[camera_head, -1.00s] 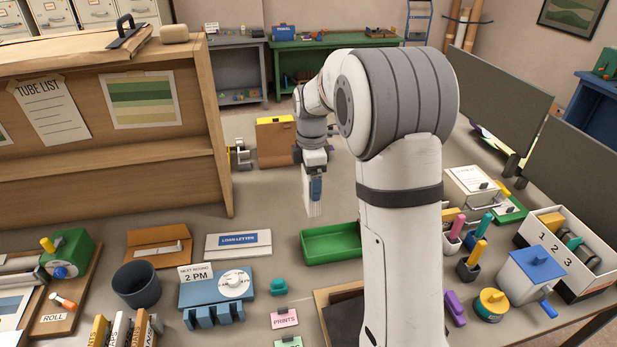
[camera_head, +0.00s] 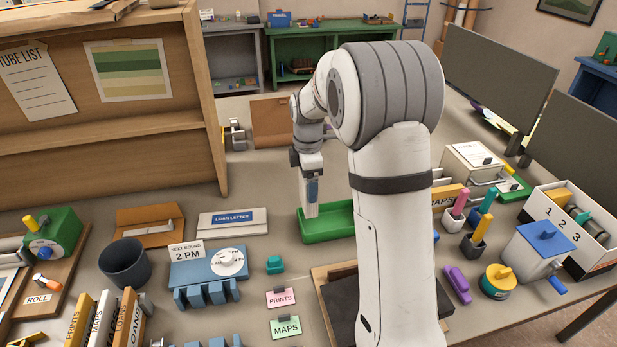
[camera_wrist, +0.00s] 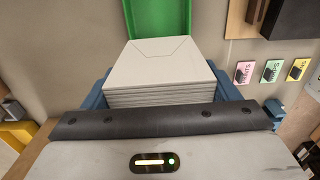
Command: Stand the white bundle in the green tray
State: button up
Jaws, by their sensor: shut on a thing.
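My gripper (camera_head: 312,189) points down with its blue fingers shut on the white bundle (camera_head: 311,209). The bundle is upright, and its lower end overlaps the back left part of the green tray (camera_head: 333,232). I cannot tell whether it touches the tray floor. In the wrist view the bundle (camera_wrist: 155,65) is a stack of white envelopes between the two blue fingers, with the green tray (camera_wrist: 160,20) beyond it. My arm hides the tray's right end in the head view.
A white loan letter box (camera_head: 232,223) and a blue "2 PM" stand (camera_head: 210,267) are left of the tray. A teal piece (camera_head: 275,264) and a pink PRINTS card (camera_head: 281,298) lie in front. A wooden cabinet (camera_head: 120,140) stands at the left.

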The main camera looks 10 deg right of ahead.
jog(key=shift+f+b, duration=1.4)
jog(key=shift+f, duration=1.1)
jog(key=o, duration=0.9)
jog(key=shift+o, duration=0.2)
jog(key=shift+r+p, duration=2.35)
jog(key=shift+r, duration=1.15)
